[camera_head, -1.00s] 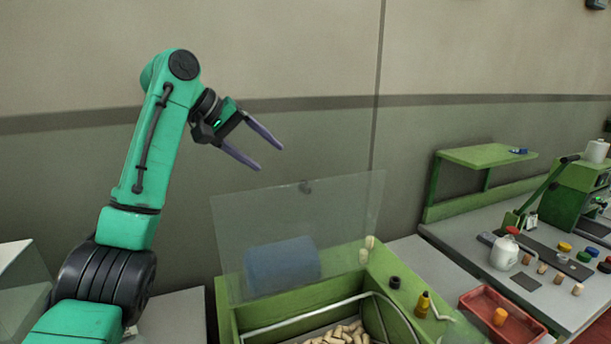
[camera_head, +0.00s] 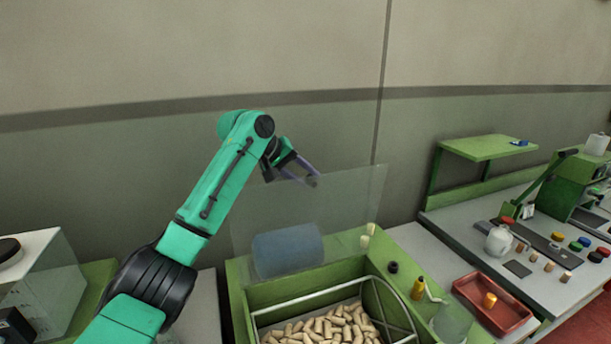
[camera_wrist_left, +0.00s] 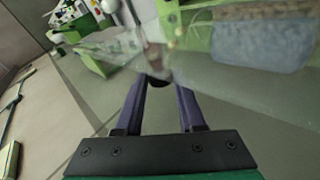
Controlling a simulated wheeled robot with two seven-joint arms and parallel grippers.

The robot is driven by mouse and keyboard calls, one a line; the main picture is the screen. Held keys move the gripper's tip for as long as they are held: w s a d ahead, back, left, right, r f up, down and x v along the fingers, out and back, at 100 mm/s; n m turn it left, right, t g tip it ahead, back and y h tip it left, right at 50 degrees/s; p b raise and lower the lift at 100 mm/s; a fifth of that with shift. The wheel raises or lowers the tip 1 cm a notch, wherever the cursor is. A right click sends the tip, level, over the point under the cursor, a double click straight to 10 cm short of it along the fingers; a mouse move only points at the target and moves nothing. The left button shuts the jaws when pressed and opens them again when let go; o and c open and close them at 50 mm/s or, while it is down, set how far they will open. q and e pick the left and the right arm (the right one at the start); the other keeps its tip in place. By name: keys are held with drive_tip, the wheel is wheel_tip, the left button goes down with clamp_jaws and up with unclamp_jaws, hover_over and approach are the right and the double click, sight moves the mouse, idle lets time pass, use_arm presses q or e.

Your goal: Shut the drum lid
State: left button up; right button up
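The drum lid (camera_head: 345,215) is a clear panel standing upright, tilted back, at the rear of a green drum (camera_head: 380,268) that holds many corks (camera_head: 335,328). A small dark knob sits near the lid's top edge; it shows by the fingertips in the left wrist view (camera_wrist_left: 157,81). My left gripper (camera_head: 312,178) is at the lid's top edge by this knob. Its two purple fingers (camera_wrist_left: 160,95) are apart. I cannot tell whether they touch the lid or knob. My right gripper is not in view.
A blue roll (camera_head: 287,252) shows through the lid. A red tray (camera_head: 490,303) lies on the bench at right. The wall is close behind.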

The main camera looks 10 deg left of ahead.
use_arm(q)
clamp_jaws()
drive_tip(key=shift+f, duration=0.1)
idle(1.0)
